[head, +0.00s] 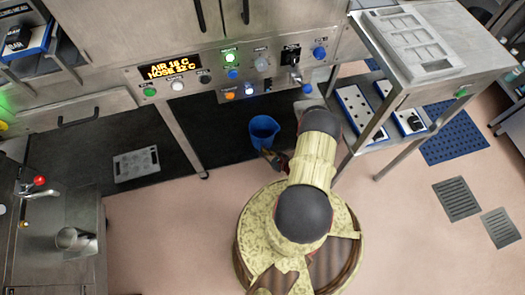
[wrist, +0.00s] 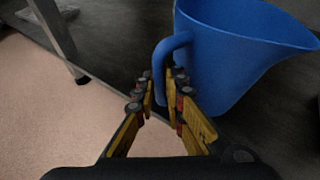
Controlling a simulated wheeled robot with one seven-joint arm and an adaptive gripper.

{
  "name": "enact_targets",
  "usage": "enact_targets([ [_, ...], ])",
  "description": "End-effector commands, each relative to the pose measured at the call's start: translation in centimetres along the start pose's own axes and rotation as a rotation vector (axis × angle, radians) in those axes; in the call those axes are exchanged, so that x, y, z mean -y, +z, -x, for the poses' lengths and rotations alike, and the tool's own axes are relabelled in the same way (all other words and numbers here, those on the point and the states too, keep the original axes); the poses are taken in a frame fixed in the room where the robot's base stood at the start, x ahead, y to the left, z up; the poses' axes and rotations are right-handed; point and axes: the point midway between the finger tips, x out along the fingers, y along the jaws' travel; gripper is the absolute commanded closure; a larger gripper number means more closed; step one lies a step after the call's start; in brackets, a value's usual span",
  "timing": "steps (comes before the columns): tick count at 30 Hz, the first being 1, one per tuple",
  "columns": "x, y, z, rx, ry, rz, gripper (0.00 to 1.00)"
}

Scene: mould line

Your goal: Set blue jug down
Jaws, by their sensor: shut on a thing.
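The blue jug (head: 262,130) is upright below the control panel in the head view, over the dark mat. In the wrist view the jug (wrist: 235,45) fills the upper right, with its spout to the right and its handle to the left. My gripper (wrist: 163,85) is shut on the jug's handle (wrist: 165,55). In the head view my gripper (head: 270,154) is small and partly covered by my arm. I cannot tell whether the jug's base touches the floor or mat.
A dark mat (head: 85,160) lies under the steel counter, with a grey perforated plate (head: 136,165) on it. A table leg (head: 190,145) stands left of the jug. A steel table (head: 445,75) with shelves stands on the right. A sink counter (head: 50,250) is at lower left. Pink floor (head: 160,235) is clear.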

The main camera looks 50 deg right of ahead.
Motion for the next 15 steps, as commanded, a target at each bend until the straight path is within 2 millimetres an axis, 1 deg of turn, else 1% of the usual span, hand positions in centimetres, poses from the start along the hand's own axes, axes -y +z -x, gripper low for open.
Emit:
enact_targets([
  [1, -0.67, -1.18, -0.28, -0.001, 0.0, -0.003, 1.0],
  [3, -0.88, -1.56, -0.38, 0.0, -0.003, -0.003, 1.0],
  [10, -0.82, -1.39, -0.31, 0.0, -0.004, -0.002, 1.0],
  [14, -0.87, -1.68, -0.41, 0.0, -0.004, -0.002, 1.0],
  [15, -0.9, -1.71, -0.4, -0.001, -0.003, -0.003, 0.87],
])
